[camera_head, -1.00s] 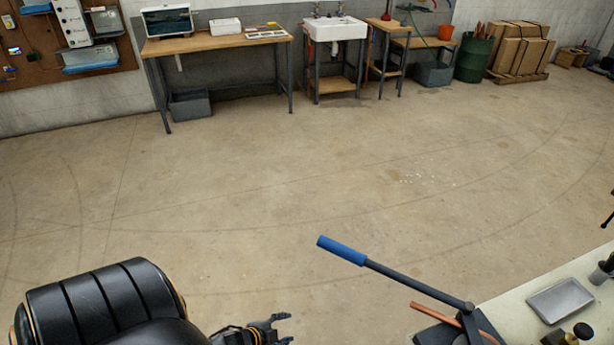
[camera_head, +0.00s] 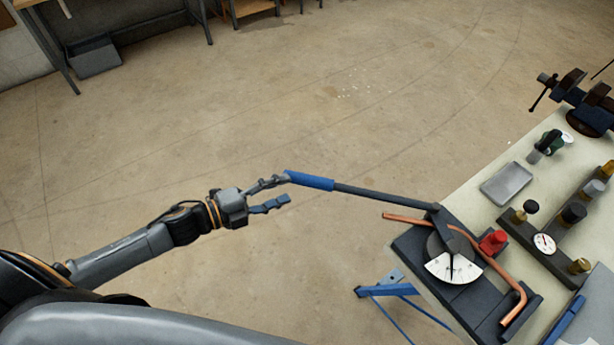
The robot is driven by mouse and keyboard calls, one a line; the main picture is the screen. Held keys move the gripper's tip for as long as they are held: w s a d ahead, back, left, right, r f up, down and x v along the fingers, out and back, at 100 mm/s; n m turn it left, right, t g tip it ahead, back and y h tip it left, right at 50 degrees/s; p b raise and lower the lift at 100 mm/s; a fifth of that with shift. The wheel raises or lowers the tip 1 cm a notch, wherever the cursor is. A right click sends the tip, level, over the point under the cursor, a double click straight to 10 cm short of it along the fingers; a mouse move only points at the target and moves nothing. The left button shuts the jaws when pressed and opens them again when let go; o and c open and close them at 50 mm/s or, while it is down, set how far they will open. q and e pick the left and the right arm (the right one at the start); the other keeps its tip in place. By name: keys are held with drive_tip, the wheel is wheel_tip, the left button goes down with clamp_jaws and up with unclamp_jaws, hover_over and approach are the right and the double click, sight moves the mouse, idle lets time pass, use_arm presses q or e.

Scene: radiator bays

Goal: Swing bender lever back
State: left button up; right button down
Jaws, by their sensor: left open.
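The bender lever (camera_head: 385,196) is a dark bar with a blue grip (camera_head: 310,181), sticking out to the left from the bender (camera_head: 415,250) over the bench edge. My left gripper (camera_head: 279,192) is open at the outer end of the blue grip. One finger is close to the grip's tip and the other is below it; I cannot tell whether they touch. My right gripper is not in view.
The pale bench (camera_head: 470,200) carries a grey metal tray (camera_head: 507,183), a gauge manifold (camera_head: 544,243) with several knobs, and a dark vise (camera_head: 585,110). A blue stand (camera_head: 392,287) shows below the bench's left edge. The concrete floor (camera_head: 200,120) is clear.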

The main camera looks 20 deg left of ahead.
sight(300, 184)
use_arm(q)
drive_tip(key=p+x, duration=0.1)
drive_tip(key=x, duration=0.6)
drive_tip(key=shift+w+p, duration=0.1)
drive_tip(key=shift+p, duration=0.2)
drive_tip(key=shift+w+d+f, duration=0.1)
drive_tip(key=shift+w+d, duration=0.15)
drive_tip(key=shift+d, duration=0.05)
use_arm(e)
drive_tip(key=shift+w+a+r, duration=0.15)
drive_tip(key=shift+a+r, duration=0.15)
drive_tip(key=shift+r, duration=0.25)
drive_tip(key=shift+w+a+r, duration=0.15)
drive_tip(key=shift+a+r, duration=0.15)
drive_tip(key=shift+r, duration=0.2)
use_arm(q)
clamp_jaws()
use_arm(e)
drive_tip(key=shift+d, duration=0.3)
